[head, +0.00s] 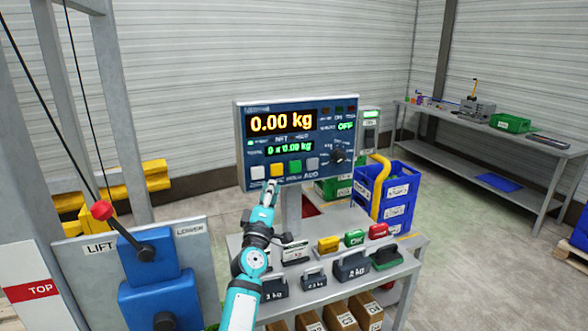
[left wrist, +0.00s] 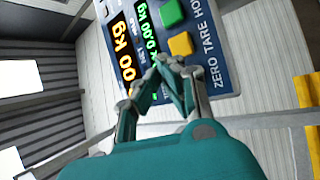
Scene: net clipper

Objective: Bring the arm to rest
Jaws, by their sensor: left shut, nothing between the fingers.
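My left gripper (head: 270,187) is in front of the lower edge of the scale display panel (head: 330,120), just below its row of coloured buttons. It is shut and empty. In the left wrist view its fingertips (left wrist: 168,62) meet in front of the panel, close to the yellow button (left wrist: 180,44); I cannot tell whether they touch it. The green button (left wrist: 171,13) shows above them. The panel reads 0.00 kg in yellow and 0 x 0.00 kg in green. My left arm reaches up from the bottom over the front of the bench. My right gripper is not in view.
A bench (head: 412,262) holds several dark weights, including a 2 kg one (head: 351,266), and small yellow, green and red boxes. Blue crates (head: 392,226) stand behind it. A lever with a red knob (head: 102,210) is at left. Open floor (head: 470,270) lies right.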

